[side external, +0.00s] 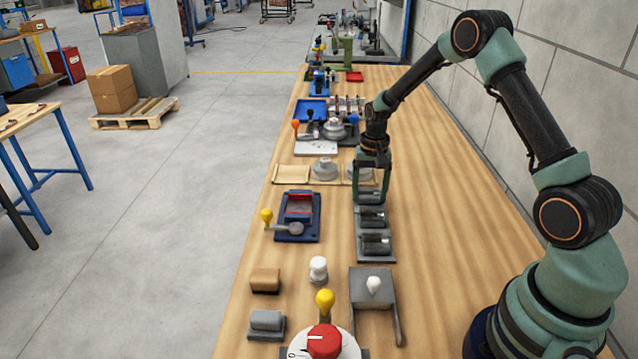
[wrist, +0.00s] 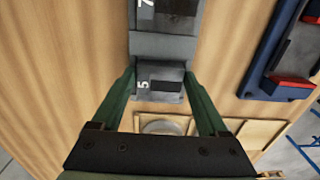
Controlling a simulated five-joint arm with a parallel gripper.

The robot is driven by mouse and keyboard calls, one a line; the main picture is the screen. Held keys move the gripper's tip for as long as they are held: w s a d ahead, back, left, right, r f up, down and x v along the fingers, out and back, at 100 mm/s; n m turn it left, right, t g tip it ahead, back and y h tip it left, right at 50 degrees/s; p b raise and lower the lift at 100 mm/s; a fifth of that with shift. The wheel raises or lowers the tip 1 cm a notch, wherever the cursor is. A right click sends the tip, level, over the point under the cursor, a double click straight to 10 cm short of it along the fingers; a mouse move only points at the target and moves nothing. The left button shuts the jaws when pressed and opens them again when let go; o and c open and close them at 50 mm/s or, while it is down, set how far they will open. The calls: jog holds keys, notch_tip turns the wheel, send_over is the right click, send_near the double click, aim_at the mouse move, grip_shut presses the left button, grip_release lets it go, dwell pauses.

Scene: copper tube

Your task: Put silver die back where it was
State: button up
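My gripper (side external: 372,197) points straight down at the far end of a row of grey numbered blocks. In the wrist view its two green fingers (wrist: 160,76) stand apart on either side of the grey block marked 5 (wrist: 143,86). I cannot tell whether they touch it. That block has a dark rectangular face or recess. The block marked 7 (wrist: 150,46) lies beyond it, with a shiny dark-silver piece. In the side view two such blocks show shiny silver pieces, one near the fingers (side external: 372,217) and one nearer the camera (side external: 376,243). Which piece is the silver die is unclear.
A shallow wooden rack (side external: 292,174) with round silver pieces lies behind the gripper. A blue fixture with a yellow-knobbed lever (side external: 283,231) stands to the left. Small brown (side external: 265,281) and grey (side external: 267,321) blocks and a red-knobbed dial (side external: 325,341) are nearer. The bench's right side is clear.

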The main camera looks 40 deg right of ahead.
aim_at(369, 195)
jog(key=shift+o, duration=0.8)
jog(key=s+a+r+n+t, duration=0.1)
jog(key=a+r, duration=0.1)
jog(key=r, duration=0.7)
jog(key=s+a+r+n, duration=0.1)
jog(key=s+a+r, duration=0.15)
jog(key=r, duration=0.75)
jog(key=s+a+r+n+t, duration=0.4)
jog(key=s+a+n, duration=0.3)
jog(key=s+a, duration=0.3)
jog(key=s+r, duration=0.1)
jog(key=s, duration=0.1)
jog(key=shift+s+a+t, duration=0.25)
jog(key=shift+s+t, duration=0.05)
jog(key=shift+s, duration=0.1)
